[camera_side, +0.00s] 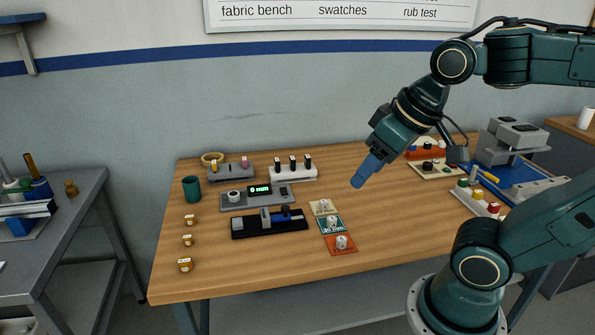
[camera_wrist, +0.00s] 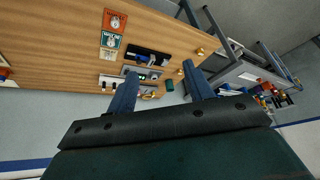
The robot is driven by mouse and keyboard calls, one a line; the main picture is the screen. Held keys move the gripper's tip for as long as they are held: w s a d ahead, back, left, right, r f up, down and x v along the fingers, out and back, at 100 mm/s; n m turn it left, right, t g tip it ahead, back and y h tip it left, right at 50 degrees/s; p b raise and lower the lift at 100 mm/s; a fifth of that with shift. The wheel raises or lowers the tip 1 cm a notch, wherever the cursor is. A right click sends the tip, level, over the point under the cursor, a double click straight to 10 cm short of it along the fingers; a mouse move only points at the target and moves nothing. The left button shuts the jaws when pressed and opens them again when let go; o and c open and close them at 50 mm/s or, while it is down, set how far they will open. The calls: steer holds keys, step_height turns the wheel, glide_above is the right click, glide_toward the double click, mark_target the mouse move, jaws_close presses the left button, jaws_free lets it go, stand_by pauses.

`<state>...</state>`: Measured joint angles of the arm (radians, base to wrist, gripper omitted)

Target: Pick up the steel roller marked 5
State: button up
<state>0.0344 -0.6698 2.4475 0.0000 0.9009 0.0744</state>
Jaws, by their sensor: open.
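Three small silvery rollers stand in a row on coloured cards on the wooden table: one on a beige card (camera_side: 324,206), one on a teal card (camera_side: 331,221), one on an orange card (camera_side: 341,242). Their marks are too small to read, so I cannot tell which is marked 5. The orange card (camera_wrist: 115,20) and teal card (camera_wrist: 110,40) also show in the wrist view. My gripper (camera_side: 362,178) is in the air above the table, behind and to the right of the cards, tilted down to the left. In the wrist view its two blue fingers (camera_wrist: 160,72) are apart with nothing held.
Several brass pieces (camera_side: 187,240) stand along the left side. A black fixture (camera_side: 270,223), a grey device with a green display (camera_side: 257,195), a white rack (camera_side: 292,171) and a green cup (camera_side: 192,188) are left of the cards. Table (camera_side: 400,215) right of the cards is clear.

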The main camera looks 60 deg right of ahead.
steer(key=w+d+m+g, duration=0.2)
steer(key=w+d+m, duration=0.35)
steer(key=w, duration=0.35)
steer(key=m+g, duration=0.3)
steer(key=m, duration=1.1)
glide_above(324, 201)
step_height(324, 201, down, 17)
steer(key=shift+a+f, duration=0.1)
steer(key=shift+f, duration=0.1)
steer(key=shift+f, duration=0.1)
steer(key=shift+f, duration=4.2)
